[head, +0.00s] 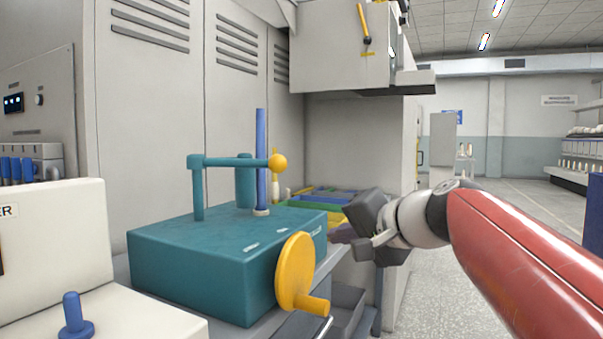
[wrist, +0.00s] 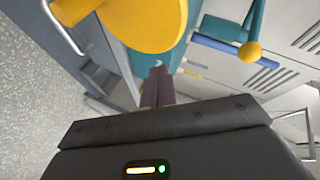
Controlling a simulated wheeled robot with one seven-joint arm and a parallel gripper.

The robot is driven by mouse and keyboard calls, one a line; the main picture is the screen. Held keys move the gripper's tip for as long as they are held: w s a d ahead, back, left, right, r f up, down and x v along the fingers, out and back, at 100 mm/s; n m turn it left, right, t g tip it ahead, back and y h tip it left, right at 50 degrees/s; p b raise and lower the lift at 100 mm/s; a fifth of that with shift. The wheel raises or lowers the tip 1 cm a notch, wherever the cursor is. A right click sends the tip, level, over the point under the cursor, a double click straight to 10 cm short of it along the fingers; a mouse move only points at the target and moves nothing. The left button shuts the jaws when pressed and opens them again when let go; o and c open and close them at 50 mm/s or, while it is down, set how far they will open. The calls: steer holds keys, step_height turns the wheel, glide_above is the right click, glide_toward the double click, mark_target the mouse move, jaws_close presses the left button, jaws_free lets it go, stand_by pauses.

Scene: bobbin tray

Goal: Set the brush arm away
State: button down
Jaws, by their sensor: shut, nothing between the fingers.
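The brush arm (head: 235,161) is a teal bar with a yellow ball at its right end. It runs level from a teal post on top of the teal machine block (head: 190,265), and its ball is beside an upright blue rod (head: 261,165). In the wrist view the brush arm (wrist: 256,22) shows at the upper right with its ball. My gripper (head: 338,236) is right of the block, lower than the ball and apart from the arm. Its dark fingers also show in the wrist view (wrist: 158,76), shut and empty.
A yellow handwheel (head: 296,272) with a knob sticks out from the block's front. Coloured trays (head: 318,200) lie behind the block. A cream machine (head: 60,245) stands at left, and a grey cabinet (head: 350,45) overhangs the back. The floor at right is open.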

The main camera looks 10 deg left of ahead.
steer(key=w+r+m+t+y, duration=0.1)
steer(key=w+r+y, duration=0.3)
steer(key=r, duration=0.7)
steer(key=w+t, duration=0.1)
steer(key=w, duration=0.1)
steer(key=shift+w+r+y+b, duration=0.3)
steer(key=shift+w+y+b, duration=0.1)
steer(key=w+a+p, duration=0.2)
steer(key=a, duration=0.7)
steer(key=shift+w, duration=0.3)
steer(key=shift+f+m, duration=0.1)
steer(key=shift+m, duration=0.2)
